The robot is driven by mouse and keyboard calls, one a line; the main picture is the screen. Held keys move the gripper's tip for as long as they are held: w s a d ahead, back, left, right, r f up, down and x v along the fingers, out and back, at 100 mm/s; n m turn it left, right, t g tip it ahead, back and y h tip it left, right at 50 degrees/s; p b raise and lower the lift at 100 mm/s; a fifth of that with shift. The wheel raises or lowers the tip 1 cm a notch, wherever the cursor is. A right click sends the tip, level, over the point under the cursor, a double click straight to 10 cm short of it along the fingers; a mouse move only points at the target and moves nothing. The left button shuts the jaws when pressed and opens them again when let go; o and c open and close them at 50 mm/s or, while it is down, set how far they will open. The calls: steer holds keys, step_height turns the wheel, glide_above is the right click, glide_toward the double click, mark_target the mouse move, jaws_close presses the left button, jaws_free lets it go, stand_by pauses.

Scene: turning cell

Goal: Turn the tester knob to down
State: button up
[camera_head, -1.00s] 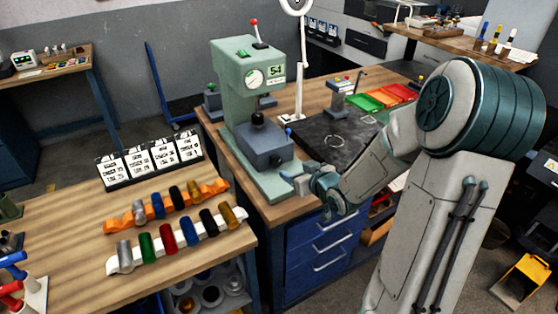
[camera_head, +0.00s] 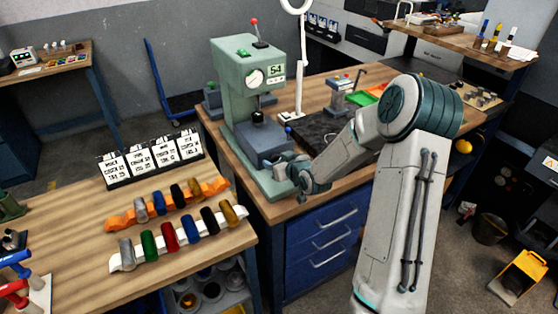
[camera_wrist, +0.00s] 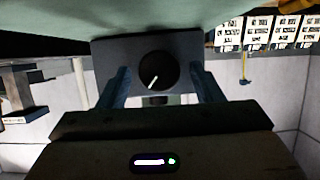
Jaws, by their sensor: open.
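The green tester (camera_head: 233,85) stands on the wooden bench, with a round dial and a display on its upper part. Its grey block (camera_head: 258,138) sits low at the front. In the wrist view the black round tester knob (camera_wrist: 157,66) is on the block's grey face (camera_wrist: 108,52). Its white pointer line points down and slightly left in that picture. My gripper (camera_head: 278,167) is open at the block's front. In the wrist view its two fingers are left and right of the knob, with a gap on each side. In the head view I cannot make out the knob behind my gripper.
A nearer table (camera_head: 75,235) at the left holds coloured cylinders on an orange rack (camera_head: 128,219) and a white rack (camera_head: 124,262), with printed cards (camera_head: 150,158) behind. Blue drawers (camera_head: 325,240) are below the tester's bench. A dark mat (camera_head: 318,131) lies right of the tester.

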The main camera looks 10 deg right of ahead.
steer(key=shift+c, duration=0.3)
steer(key=c, duration=0.9)
steer(key=shift+f+b, duration=0.15)
steer(key=shift+b, duration=0.8)
